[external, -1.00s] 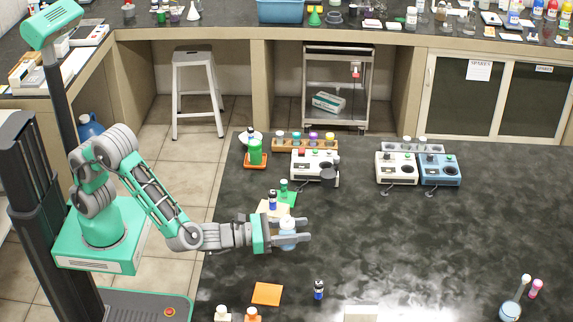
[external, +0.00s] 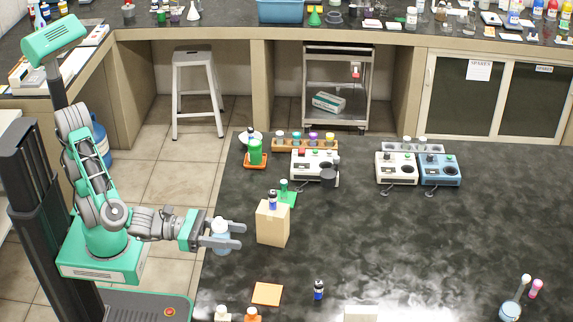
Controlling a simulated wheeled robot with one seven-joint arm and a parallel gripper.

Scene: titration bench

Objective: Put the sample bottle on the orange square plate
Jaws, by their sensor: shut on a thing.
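My gripper (external: 238,237) is shut on a pale blue bottle with a white cap (external: 221,231), which looks like the sample bottle. It holds the bottle upright between its fingers near the table's left edge. The orange square plate (external: 267,294) lies flat on the dark table, below and to the right of the gripper in the picture. Its top is bare. The height of the bottle above the table is hard to tell.
A cardboard box (external: 272,225) stands right of my gripper, with a small dark blue bottle (external: 272,201) at its top. Another small blue bottle (external: 319,290) stands right of the plate. Bottle tops (external: 252,315) show at the bottom edge. The table's middle is clear.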

